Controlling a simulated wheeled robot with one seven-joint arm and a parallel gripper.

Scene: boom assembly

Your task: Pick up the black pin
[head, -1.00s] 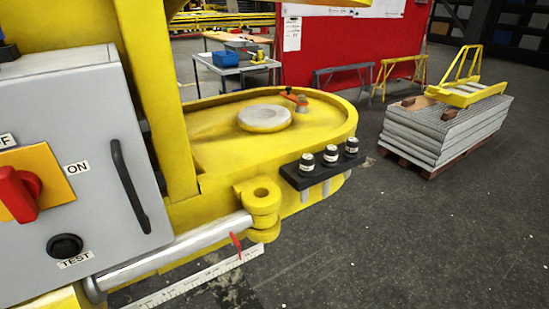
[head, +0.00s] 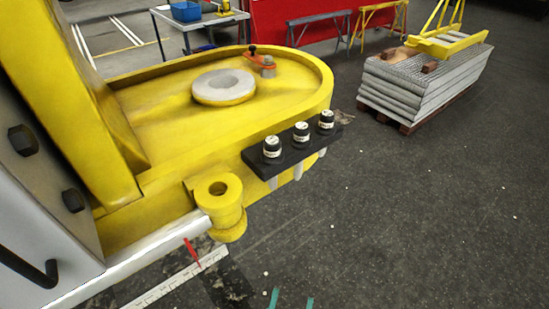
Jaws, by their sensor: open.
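Three black-topped pins stand upright in a black rack (head: 290,157) on the outer side of the yellow boom end in the head view: a near pin (head: 272,148), a middle pin (head: 301,134) and a far pin (head: 326,121). Each has a pale label band. Light metal shafts show below the rack. I cannot tell which pin the task means. Two teal fingertips, which look like my gripper (head: 290,300), show at the bottom edge. They are apart, with only floor between them, and lie below and clear of the rack in the picture. The rest of the gripper is out of view.
A yellow eye lug (head: 218,192) joins a silver rod (head: 150,250) left of the rack. A round disc (head: 223,86) lies on the yellow boom end (head: 160,120). A pallet stack (head: 425,85) stands far right. The dark floor between is mostly clear.

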